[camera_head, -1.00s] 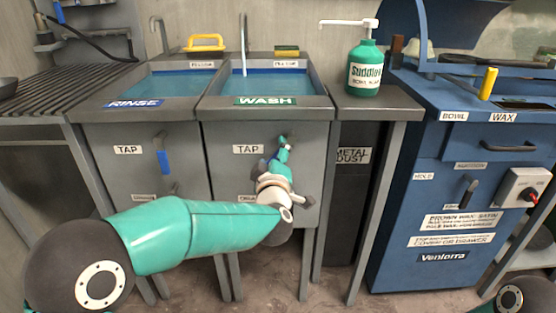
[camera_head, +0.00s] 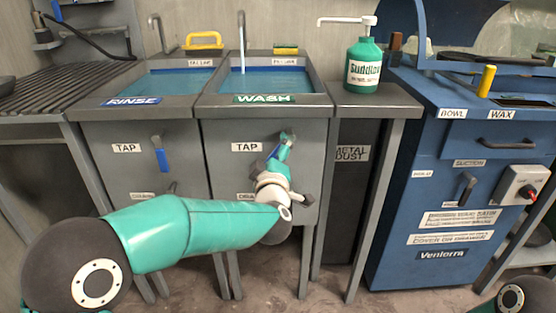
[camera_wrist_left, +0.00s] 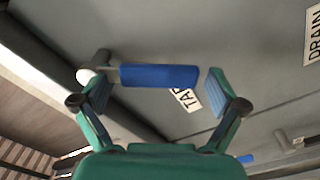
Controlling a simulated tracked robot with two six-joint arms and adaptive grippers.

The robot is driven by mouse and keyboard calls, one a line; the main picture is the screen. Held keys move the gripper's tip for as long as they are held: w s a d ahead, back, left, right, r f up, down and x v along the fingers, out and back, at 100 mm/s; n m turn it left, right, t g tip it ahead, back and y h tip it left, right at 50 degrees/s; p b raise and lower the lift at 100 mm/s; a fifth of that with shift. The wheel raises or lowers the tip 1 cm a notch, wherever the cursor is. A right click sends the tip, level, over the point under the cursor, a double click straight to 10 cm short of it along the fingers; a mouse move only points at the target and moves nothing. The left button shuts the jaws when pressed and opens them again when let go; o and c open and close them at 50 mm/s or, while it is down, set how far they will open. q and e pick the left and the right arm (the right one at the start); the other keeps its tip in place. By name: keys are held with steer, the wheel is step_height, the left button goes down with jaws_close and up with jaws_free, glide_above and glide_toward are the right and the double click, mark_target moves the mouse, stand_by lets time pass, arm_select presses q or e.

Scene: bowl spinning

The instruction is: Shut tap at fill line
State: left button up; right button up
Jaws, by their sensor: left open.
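The wash sink (camera_head: 264,99) holds blue water, and a stream falls from its spout (camera_head: 241,35). A small label at the back of the basin (camera_head: 285,62) is too blurred to read surely. The wash tap's blue handle (camera_wrist_left: 158,76) lies between the spread fingers of my left gripper (camera_wrist_left: 158,92) in the left wrist view, its pale pivot beside the left finger. Contact cannot be told. In the head view my left gripper (camera_head: 283,146) is at the front panel right of the TAP label (camera_head: 247,147), largely covering the handle. My right gripper is not in view.
The rinse sink (camera_head: 133,101) stands to the left, its blue tap handle (camera_head: 161,159) hanging down. A green soap bottle (camera_head: 363,75) stands on the shelf to the right. The blue wax cabinet (camera_head: 400,240) is farther right. A DRAIN label (camera_wrist_left: 314,35) shows on the panel.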

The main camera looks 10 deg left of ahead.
arm_select(q)
steer(key=s+d, duration=0.1)
steer(key=s, duration=1)
steer(key=shift+s+d, duration=0.4)
